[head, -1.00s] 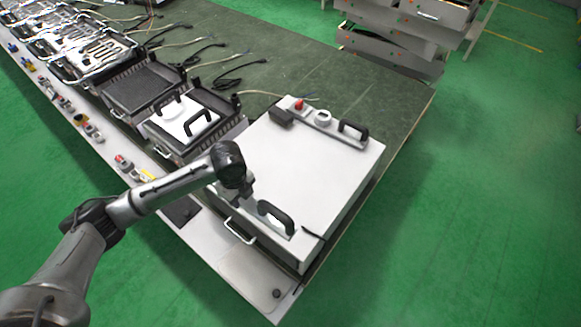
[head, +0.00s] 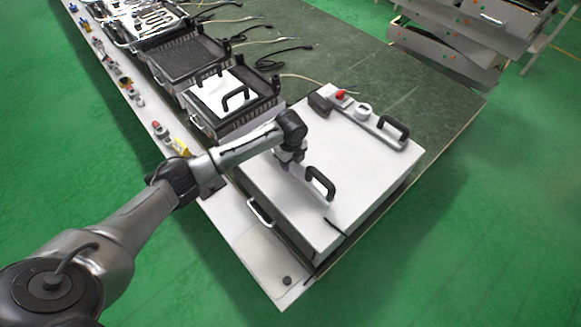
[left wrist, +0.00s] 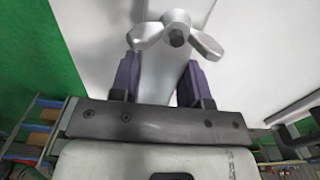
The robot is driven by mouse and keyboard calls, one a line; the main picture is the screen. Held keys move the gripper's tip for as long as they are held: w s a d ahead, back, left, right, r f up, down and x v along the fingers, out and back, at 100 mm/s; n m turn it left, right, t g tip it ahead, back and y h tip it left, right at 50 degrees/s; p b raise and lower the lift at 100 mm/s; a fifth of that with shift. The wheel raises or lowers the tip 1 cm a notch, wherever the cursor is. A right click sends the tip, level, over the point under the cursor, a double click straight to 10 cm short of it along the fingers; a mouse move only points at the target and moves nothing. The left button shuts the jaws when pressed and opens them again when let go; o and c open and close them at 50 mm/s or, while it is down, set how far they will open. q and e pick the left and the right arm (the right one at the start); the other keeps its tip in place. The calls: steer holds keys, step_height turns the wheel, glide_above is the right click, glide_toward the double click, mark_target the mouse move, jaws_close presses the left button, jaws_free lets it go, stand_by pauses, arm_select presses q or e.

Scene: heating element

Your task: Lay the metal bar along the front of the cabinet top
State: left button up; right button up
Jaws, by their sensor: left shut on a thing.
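The metal bar (head: 309,187), a pale strip with a black handle (head: 321,183) at its right end, is over the front part of the white cabinet top (head: 345,165). My left gripper (head: 290,161) is shut on the bar near its left end. In the left wrist view, the bar (left wrist: 158,85) is between my gripper's fingers (left wrist: 160,78), with a silver lobed knob (left wrist: 177,40) just beyond them. Whether the bar touches the top is hard to tell. My right gripper is not in view.
A similar strip (head: 382,134) with a black handle, pale round knob and red button lies along the back of the top. Several smaller grill-like units (head: 177,62) stand to the left on the green bench. The middle of the top is clear.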

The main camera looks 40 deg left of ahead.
mark_target(291, 167)
arm_select(q)
steer(key=shift+s+f, duration=0.1)
steer(key=shift+f, duration=1.85)
steer(key=o, duration=1.1)
steer(key=shift+f, duration=0.1)
step_height(291, 167, up, 11)
steer(key=shift+p, duration=0.55)
steer(key=shift+r, duration=0.65)
